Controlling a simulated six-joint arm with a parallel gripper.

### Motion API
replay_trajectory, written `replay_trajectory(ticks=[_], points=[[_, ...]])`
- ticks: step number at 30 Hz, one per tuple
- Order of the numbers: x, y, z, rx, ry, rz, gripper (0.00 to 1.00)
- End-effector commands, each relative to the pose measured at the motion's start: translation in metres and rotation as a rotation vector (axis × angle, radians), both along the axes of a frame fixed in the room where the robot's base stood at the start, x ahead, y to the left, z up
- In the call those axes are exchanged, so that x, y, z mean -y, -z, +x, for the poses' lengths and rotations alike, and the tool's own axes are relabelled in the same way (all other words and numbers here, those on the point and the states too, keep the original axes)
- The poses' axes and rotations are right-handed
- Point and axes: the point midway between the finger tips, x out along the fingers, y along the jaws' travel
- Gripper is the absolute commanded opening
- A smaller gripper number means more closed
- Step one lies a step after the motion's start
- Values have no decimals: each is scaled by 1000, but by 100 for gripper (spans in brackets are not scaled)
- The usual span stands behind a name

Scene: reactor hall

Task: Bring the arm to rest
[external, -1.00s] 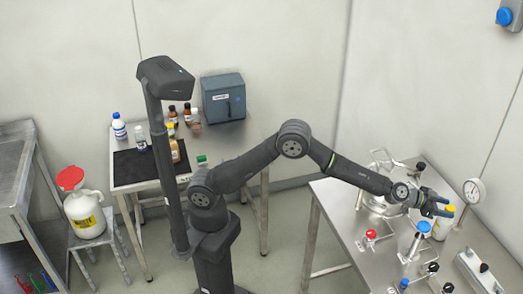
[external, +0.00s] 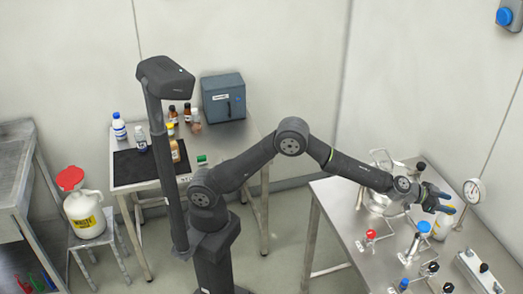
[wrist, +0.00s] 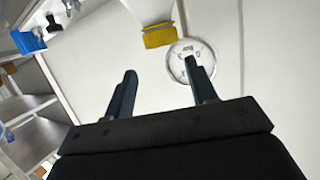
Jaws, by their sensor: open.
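My gripper (external: 440,201) is at the right of the external view, reaching over the steel bench (external: 335,205). In the wrist view its two dark fingers (wrist: 158,88) stand apart with nothing held between them. A white bottle with a yellow cap (external: 443,223) stands on the bench just below the gripper, partly hidden by it. In the wrist view the yellow cap (wrist: 159,36) shows beyond the fingers, towards the top. I cannot tell whether a finger touches the bottle.
A dial gauge (external: 473,191) stands right of the gripper, and a steel vessel (external: 380,198) to its left. Red (external: 371,234) and blue (external: 424,227) valve handles stick up from the bench. A back table (external: 125,178) holds bottles and a grey-blue box (external: 223,98).

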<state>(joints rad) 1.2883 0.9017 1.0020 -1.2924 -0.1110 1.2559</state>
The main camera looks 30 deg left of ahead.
Motion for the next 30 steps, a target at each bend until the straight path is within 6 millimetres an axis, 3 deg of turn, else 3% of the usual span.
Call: replay_trajectory(ticks=[23, 30], points=[[0, -33, 0, -1, 2, -2, 52], [0, -21, 0, 2, 0, 1, 52]])
